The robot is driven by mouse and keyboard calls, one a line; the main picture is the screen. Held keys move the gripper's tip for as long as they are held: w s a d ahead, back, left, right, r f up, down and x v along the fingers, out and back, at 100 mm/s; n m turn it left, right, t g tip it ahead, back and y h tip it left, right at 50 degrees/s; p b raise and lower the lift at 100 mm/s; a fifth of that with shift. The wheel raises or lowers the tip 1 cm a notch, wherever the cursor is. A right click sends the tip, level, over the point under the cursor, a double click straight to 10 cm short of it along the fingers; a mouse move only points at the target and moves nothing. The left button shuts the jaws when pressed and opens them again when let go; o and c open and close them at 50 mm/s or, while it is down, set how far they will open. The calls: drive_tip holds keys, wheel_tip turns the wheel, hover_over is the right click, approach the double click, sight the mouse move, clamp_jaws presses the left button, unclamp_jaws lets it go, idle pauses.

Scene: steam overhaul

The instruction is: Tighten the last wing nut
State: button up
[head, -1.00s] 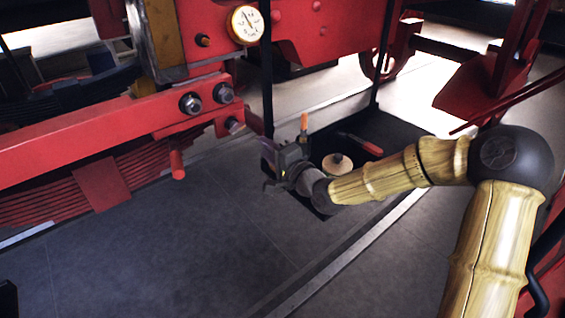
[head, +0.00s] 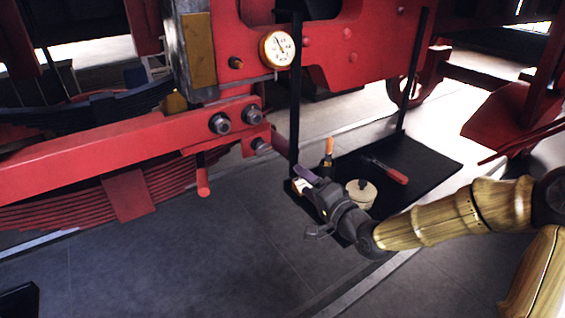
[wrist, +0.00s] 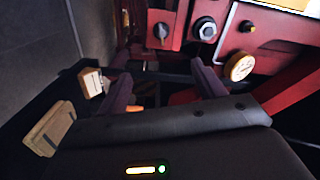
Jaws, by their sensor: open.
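Several dark nuts sit on the red beam and bracket: two side by side, one nut (head: 220,123) and another nut (head: 252,115), and a lower fastener (head: 262,146) to their right. In the wrist view a dark fastener (wrist: 160,32) and a round nut (wrist: 205,28) show above the jaws. I cannot tell surely which is the wing nut. My gripper (wrist: 162,72) has its two purple fingers spread, with nothing held between them. In the head view my gripper (head: 303,178) is right of and below the lower fastener, apart from it.
A black tray (head: 425,160) on the floor carries a red-handled tool (head: 388,171), a round cream pot (head: 361,194) and an orange-topped item (head: 329,150). Pale blocks (wrist: 50,128) lie left in the wrist view.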

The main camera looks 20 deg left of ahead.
sight(262, 148)
drive_tip(key=n+p, duration=0.1)
drive_tip(key=n, duration=0.5)
drive_tip(key=d+n+g+y+p, duration=0.1)
drive_tip(key=n, duration=0.5)
drive_tip(key=w+n+g+p, duration=0.1)
drive_tip(key=n, duration=0.6)
drive_tip(key=shift+w+d+r, duration=0.1)
drive_tip(key=shift+d, duration=0.1)
drive_tip(key=shift+a, duration=0.1)
drive_tip(key=p+x, duration=0.4)
drive_tip(key=x, duration=1.3)
drive_tip(key=shift+a+r, duration=0.15)
drive_tip(key=shift+r, duration=0.1)
drive_tip(key=c, duration=1)
drive_tip(key=shift+f, duration=0.1)
